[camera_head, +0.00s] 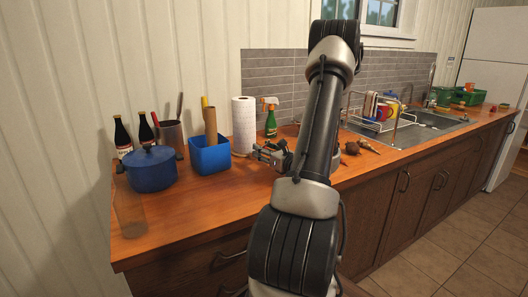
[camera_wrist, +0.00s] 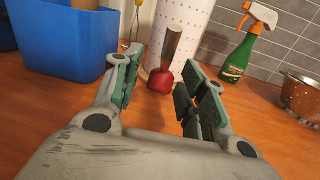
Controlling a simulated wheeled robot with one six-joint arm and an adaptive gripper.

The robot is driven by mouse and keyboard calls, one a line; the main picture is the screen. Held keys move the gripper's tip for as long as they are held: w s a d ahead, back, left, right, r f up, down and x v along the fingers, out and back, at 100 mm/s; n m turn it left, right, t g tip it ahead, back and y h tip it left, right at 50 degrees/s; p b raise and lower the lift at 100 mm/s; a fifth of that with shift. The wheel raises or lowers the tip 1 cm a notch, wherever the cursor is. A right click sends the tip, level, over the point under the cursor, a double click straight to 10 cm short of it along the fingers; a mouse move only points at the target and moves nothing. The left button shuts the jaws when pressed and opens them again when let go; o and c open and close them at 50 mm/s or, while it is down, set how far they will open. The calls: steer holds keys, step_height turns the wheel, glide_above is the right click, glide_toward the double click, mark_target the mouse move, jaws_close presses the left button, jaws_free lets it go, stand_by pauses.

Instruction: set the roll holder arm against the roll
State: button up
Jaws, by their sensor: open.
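The white paper towel roll (camera_head: 244,120) stands upright near the wall in the head view. Its lower part shows at the top of the wrist view (camera_wrist: 196,30). A thin upright rod (camera_wrist: 136,20) shows just left of the roll in the wrist view; it may be the holder arm, but I cannot tell for certain. My gripper (camera_wrist: 163,62) is open, with its fingers pointing toward the roll. A steel-topped object with a red base (camera_wrist: 163,80) shows between the fingers, in front of the roll. In the head view my gripper (camera_head: 268,153) is right of the roll's base.
A blue bin (camera_head: 209,155) stands left of the roll, with a blue pot (camera_head: 150,170) farther left. A green spray bottle (camera_head: 270,123) is to the right, also in the wrist view (camera_wrist: 243,50). A copper-coloured colander (camera_wrist: 300,95) sits at the right edge.

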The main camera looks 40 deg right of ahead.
jaws_close()
steer(key=shift+w+d+r+g+y, duration=0.15)
steer(key=shift+w+r+g, duration=0.25)
steer(key=shift+r+g, duration=0.25)
steer(key=shift+w+a+r+g+y, duration=0.15)
steer(key=shift+w+r+g, duration=0.2)
steer(key=shift+r+g, duration=0.3)
steer(key=w+r+g, duration=0.2)
steer(key=g, duration=0.1)
steer(key=shift+w+d+m+g, duration=0.3)
steer(key=shift+d, duration=0.1)
steer(key=shift+w+d+r, duration=0.15)
steer(key=shift+w, duration=0.25)
steer(key=shift+w+d+r, duration=0.15)
steer(key=shift+w, duration=0.25)
steer(key=shift+w+d+r, duration=0.1)
steer(key=shift+w+r, duration=0.05)
steer(key=shift+w, duration=0.35)
steer(key=shift+w+d+r, duration=0.1)
steer(key=shift+w, duration=0.4)
